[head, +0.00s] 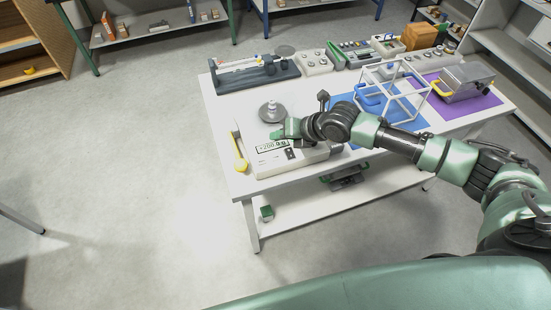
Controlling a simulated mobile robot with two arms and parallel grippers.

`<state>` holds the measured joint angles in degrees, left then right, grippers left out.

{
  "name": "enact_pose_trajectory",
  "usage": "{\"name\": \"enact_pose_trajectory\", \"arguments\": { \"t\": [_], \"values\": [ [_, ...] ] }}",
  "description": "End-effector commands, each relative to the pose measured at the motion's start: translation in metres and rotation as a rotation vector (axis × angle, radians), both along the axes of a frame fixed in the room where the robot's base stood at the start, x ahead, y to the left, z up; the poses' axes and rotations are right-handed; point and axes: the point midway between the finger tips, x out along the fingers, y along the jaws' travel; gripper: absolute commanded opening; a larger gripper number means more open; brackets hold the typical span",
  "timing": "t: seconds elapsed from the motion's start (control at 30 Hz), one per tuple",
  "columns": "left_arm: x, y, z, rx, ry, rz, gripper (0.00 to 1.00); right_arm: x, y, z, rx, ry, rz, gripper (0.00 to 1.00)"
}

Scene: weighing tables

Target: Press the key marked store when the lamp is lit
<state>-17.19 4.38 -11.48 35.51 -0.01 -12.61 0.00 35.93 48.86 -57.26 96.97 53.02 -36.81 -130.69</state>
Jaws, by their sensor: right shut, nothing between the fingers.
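A white balance (262,163) stands at the front left of the white table. Its display (271,146) reads about +200.0 g. A grey weight (272,112) with a knob sits on top of it. Dark keys (291,154) show on its front, right of the display; their markings are too small to read. I cannot make out a lamp or whether it is lit. My right gripper (278,134) is shut and empty, low over the balance just behind the display and keys; I cannot tell whether it touches. My left gripper is out of view.
A yellow-handled thing (239,152) lies left of the balance. A white open frame (393,88) stands on a blue mat (344,103), right of my gripper. A grey box (467,80) sits on a purple mat (478,103). Instruments line the table's back.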

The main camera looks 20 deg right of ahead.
Motion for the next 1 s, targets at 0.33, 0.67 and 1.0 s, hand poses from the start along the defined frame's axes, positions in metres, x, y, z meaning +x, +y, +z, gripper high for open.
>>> {"name": "enact_pose_trajectory", "arguments": {
  "t": [0.33, 0.67, 1.0],
  "values": [
    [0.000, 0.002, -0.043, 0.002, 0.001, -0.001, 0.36, 0.000, 0.000, -0.055, 0.000, -0.001, -0.001, 0.00],
    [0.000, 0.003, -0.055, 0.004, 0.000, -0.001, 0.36, 0.000, 0.000, -0.071, 0.000, -0.001, -0.001, 0.00],
    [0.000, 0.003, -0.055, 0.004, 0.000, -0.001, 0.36, 0.000, 0.000, -0.070, 0.000, 0.000, 0.000, 0.00]
  ]
}}
